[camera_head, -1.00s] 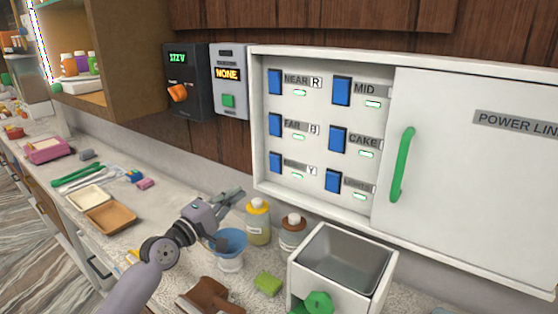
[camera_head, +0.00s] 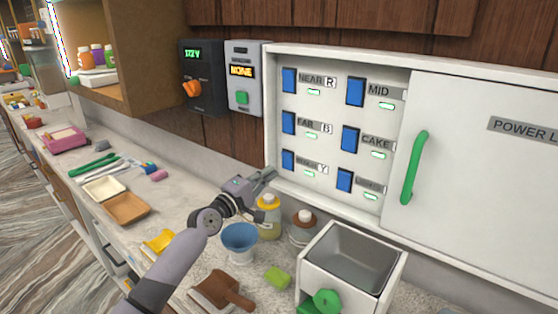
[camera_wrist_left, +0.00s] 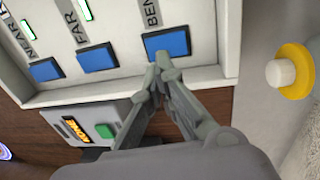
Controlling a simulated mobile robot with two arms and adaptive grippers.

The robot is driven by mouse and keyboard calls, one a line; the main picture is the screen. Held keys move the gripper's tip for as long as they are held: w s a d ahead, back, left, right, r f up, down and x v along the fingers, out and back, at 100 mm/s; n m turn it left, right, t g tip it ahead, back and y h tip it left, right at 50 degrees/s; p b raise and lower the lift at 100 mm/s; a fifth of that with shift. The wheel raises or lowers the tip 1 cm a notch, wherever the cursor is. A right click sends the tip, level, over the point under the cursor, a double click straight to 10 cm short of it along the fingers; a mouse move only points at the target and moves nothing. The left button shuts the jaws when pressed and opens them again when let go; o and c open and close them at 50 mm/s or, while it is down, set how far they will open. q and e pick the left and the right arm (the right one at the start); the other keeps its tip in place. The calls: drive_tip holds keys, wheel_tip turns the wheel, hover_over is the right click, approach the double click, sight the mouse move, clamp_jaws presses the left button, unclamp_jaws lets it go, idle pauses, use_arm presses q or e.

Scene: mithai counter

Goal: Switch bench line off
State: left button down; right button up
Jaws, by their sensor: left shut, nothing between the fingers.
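In the left wrist view the bench switch (camera_wrist_left: 168,43) shows beside a label reading "BEN". My left gripper (camera_head: 270,173) is shut and empty, its fingertips just below and left of this switch. In the wrist view the fingertips (camera_wrist_left: 163,68) overlap the switch's near edge; I cannot tell whether they touch. My right gripper is out of view.
Other blue switches, near (camera_head: 289,80), far (camera_head: 289,122), mid (camera_head: 355,92) and cake (camera_head: 350,138), sit close by with green lights. A green-handled door (camera_head: 480,180) covers the panel's right. Bottles (camera_head: 303,230), a blue bowl (camera_head: 240,238) and a metal bin (camera_head: 352,262) crowd the counter below.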

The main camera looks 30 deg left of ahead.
sight(285, 158)
use_arm(q)
drive_tip(key=w, duration=0.4)
drive_tip(key=shift+w+d+r, duration=0.15)
drive_tip(key=shift+r, duration=0.1)
drive_tip(key=shift+w, duration=0.65)
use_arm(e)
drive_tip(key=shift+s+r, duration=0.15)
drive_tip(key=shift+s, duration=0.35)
use_arm(q)
drive_tip(key=shift+w+r, duration=0.15)
drive_tip(key=shift+r, duration=0.1)
drive_tip(key=shift+d, duration=0.1)
